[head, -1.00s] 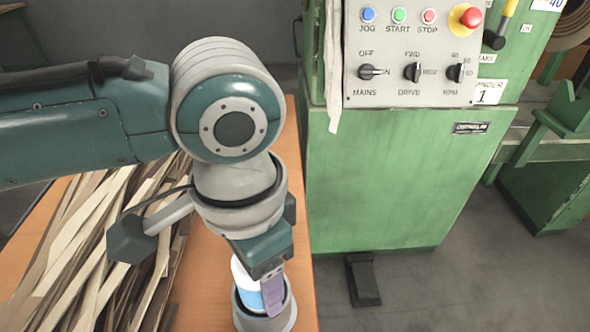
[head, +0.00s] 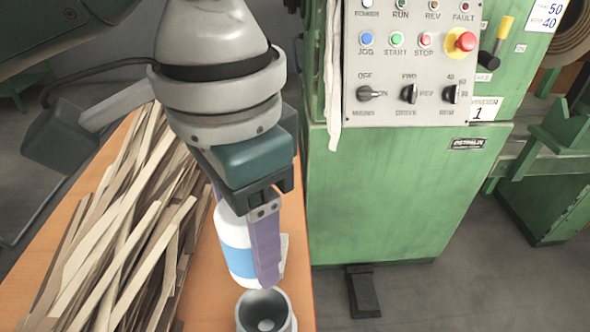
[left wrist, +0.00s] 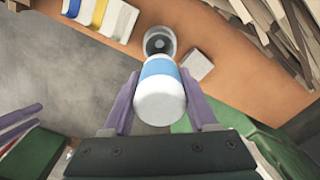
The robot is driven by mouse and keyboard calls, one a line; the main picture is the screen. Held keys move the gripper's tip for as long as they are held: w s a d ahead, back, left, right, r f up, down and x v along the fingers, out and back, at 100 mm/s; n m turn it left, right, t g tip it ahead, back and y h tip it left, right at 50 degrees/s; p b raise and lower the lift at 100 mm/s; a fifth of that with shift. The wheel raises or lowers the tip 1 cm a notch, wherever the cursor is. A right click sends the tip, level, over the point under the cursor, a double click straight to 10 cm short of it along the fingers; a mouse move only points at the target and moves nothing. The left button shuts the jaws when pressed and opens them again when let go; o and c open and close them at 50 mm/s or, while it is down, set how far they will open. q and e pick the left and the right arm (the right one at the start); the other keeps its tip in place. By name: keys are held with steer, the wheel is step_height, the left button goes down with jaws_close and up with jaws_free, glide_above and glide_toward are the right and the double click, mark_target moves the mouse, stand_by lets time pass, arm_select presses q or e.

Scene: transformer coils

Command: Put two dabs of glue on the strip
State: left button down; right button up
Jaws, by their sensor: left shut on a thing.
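My left gripper (head: 252,240) is shut on a white glue bottle (head: 236,250) with a blue band. It holds the bottle just above a grey round holder (head: 266,312) on the orange bench. In the left wrist view the bottle (left wrist: 160,98) sits between the purple fingers, with the holder (left wrist: 160,42) beyond its far end. A pale strip (head: 335,75) hangs down the left side of the green machine; I cannot tell whether it is the task's strip. Purple finger-like parts (left wrist: 18,132) at the left of the left wrist view look like my right gripper; their opening is unclear.
A heap of thin wooden strips (head: 120,225) covers the left of the bench (head: 205,290). The green machine (head: 390,200) with its control panel (head: 410,70) stands to the right. A small pale block (left wrist: 196,65) lies beside the holder. A pedal (head: 362,292) is on the floor.

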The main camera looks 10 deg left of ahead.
arm_select(q)
step_height(320, 180, up, 8)
steer(key=shift+f+p, duration=0.2)
steer(key=shift+p, duration=0.4)
steer(key=shift+r, duration=0.4)
steer(key=shift+r+p, duration=0.7)
steer(key=shift+p, duration=0.2)
step_height(320, 180, up, 6)
steer(key=p, duration=0.8)
steer(key=shift+p, duration=0.3)
